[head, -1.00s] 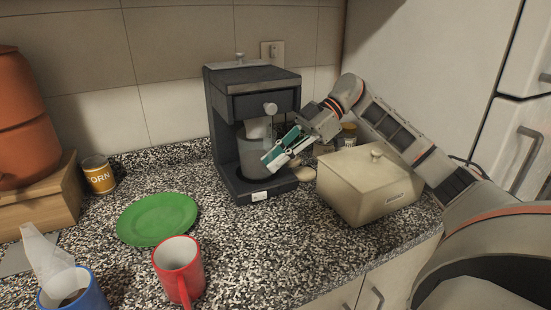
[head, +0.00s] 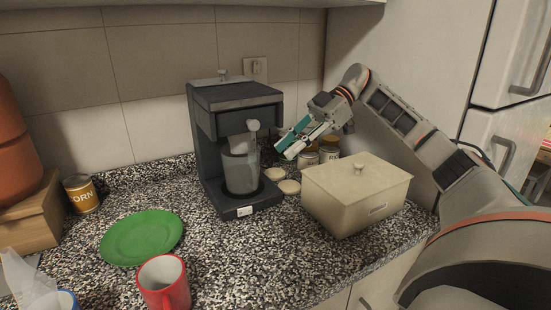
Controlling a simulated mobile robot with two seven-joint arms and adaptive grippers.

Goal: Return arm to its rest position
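My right gripper (head: 284,146) is raised above the counter, to the right of the coffee machine (head: 236,101) and behind the cream lidded box (head: 357,193). Its teal-and-white fingers point left, apart from the machine. I see nothing held in it, but the gap between the fingertips is too small to tell. My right arm comes in from the right edge, bent up and over the box. A glass pot (head: 241,174) stands in the coffee machine. My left gripper is out of view.
On the speckled counter (head: 240,250) are a green plate (head: 142,237), a red mug (head: 164,284), a blue mug (head: 55,302) and a corn can (head: 82,194). Small jars (head: 329,154) stand behind the box. A white fridge (head: 497,95) is at the right.

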